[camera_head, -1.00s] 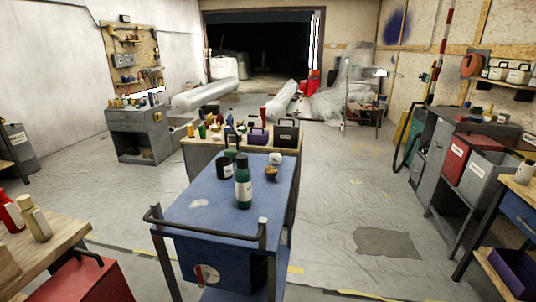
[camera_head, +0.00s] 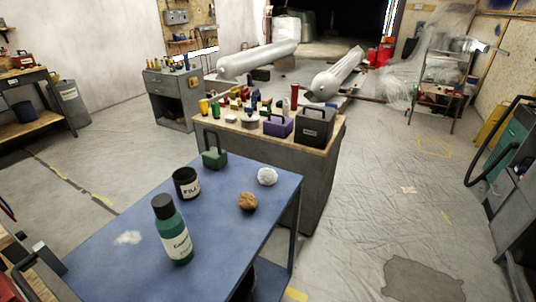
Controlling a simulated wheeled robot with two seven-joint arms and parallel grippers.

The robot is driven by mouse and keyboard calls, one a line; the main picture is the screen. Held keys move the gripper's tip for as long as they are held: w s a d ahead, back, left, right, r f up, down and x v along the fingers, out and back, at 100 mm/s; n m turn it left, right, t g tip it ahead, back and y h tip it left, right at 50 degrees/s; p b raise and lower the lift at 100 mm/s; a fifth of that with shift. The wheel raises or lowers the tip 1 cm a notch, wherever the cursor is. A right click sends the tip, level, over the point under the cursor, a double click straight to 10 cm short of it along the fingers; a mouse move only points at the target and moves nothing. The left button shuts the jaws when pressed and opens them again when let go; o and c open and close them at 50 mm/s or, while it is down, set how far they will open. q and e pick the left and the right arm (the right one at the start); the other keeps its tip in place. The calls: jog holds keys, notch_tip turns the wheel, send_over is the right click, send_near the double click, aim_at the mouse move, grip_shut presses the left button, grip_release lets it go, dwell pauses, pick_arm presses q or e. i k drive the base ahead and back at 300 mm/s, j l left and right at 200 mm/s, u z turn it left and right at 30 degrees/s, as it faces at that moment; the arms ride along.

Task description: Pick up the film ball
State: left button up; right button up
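A small white crumpled ball (camera_head: 267,177), which looks like the film ball, lies on the blue cart top (camera_head: 105,225) near its far right corner. A brown ball (camera_head: 248,201) lies just in front of it, apart from it. Left of them stand a black jar (camera_head: 186,184) with a white label and a green bottle (camera_head: 172,230) with a black cap. A green box-like item with a handle (camera_head: 214,157) is at the cart's far edge. Neither of my grippers shows in this view.
Behind the cart is a wooden-topped bench (camera_head: 322,147) with a dark toolbox (camera_head: 314,127), a purple box (camera_head: 278,125) and several bottles. The sheeted floor right of the cart is open, with a grey patch (camera_head: 420,280). A grey cabinet (camera_head: 172,97) stands back left.

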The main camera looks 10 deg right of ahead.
aim_at(266, 176)
jog(key=i+l+u, duration=0.15)
jog(key=l, duration=0.2)
jog(key=i+l+u, duration=0.15)
jog(key=l, duration=0.25)
jog(key=i+l+u, duration=0.1)
jog(key=l, duration=0.3)
jog(key=i+l+u, duration=0.15)
jog(key=l, duration=0.3)
jog(key=i+l+u, duration=0.15)
jog(key=l, duration=0.25)
